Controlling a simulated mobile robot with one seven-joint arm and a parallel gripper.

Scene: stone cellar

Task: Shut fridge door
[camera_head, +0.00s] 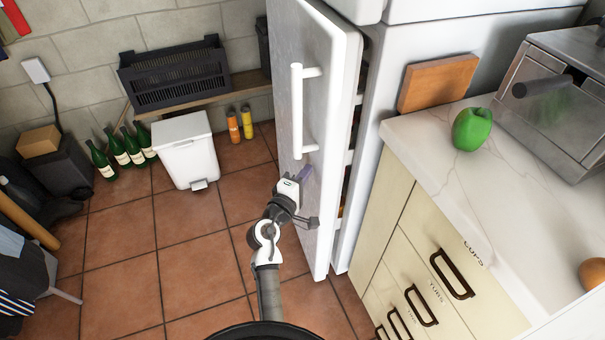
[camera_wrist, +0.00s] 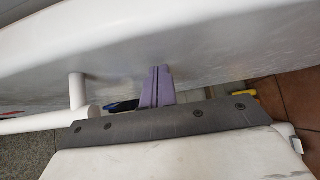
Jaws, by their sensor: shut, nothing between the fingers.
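The white fridge door (camera_head: 318,200) stands ajar in the head view, with a dark gap and shelf edges showing between it and the fridge body (camera_head: 378,110). Its white vertical handle (camera_head: 297,110) is on the outer face. My gripper (camera_head: 304,174) is at the outer face of the door, below the handle. In the wrist view the purple fingers (camera_wrist: 158,84) are together with nothing between them, close to the door (camera_wrist: 200,45). The handle's lower end (camera_wrist: 77,95) is left of them. I cannot tell whether the fingertips touch the door.
A white pedal bin (camera_head: 185,150), green bottles (camera_head: 122,150) and two small bottles (camera_head: 240,124) stand on the tiled floor left of the door. A counter (camera_head: 450,190) with a green apple (camera_head: 471,129) is at right.

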